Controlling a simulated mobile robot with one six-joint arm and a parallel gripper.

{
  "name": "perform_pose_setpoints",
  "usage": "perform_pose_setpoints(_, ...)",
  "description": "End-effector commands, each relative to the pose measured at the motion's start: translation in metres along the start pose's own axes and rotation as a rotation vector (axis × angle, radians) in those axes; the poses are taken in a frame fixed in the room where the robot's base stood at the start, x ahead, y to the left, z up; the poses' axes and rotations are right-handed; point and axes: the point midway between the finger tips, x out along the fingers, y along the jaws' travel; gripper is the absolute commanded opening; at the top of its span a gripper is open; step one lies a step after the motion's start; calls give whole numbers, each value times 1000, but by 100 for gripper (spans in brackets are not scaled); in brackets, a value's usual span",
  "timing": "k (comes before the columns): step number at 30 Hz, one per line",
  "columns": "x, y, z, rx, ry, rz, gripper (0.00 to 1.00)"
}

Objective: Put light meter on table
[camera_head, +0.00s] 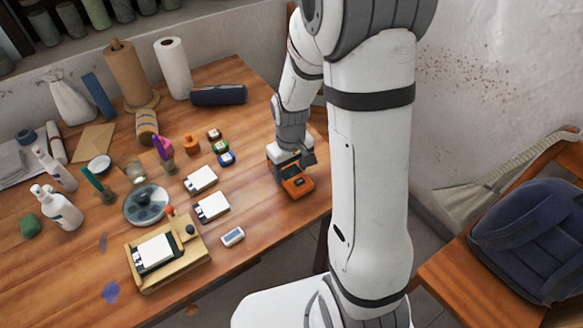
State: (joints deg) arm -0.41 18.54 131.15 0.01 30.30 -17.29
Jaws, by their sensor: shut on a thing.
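My gripper (291,168) is at the right end of the wooden table (268,235), pointing down. It is shut on a small orange and dark box-shaped device, which I take to be the light meter (298,187). The device is at or just above the tabletop, near the table's right edge; I cannot tell whether it touches. The gripper's wrist hides part of the device and the fingertips are too small to see clearly.
A chair with a blue backpack (530,240) is at right. Tabletop front right is clear.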

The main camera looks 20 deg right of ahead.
Motion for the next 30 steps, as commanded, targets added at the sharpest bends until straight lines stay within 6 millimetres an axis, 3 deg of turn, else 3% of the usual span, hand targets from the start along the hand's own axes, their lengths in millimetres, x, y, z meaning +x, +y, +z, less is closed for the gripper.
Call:
perform_pose_setpoints(7,3,0,0,-1,0,0,34)
perform_pose_setpoints(8,3,0,0,-1,0,0,60)
perform_pose_setpoints(15,2,-1,0,-2,0,0,80)
perform_pose_setpoints(24,-1,-1,0,-2,0,0,81)
perform_pose_setpoints(30,-28,-1,-1,-3,5,2,81)
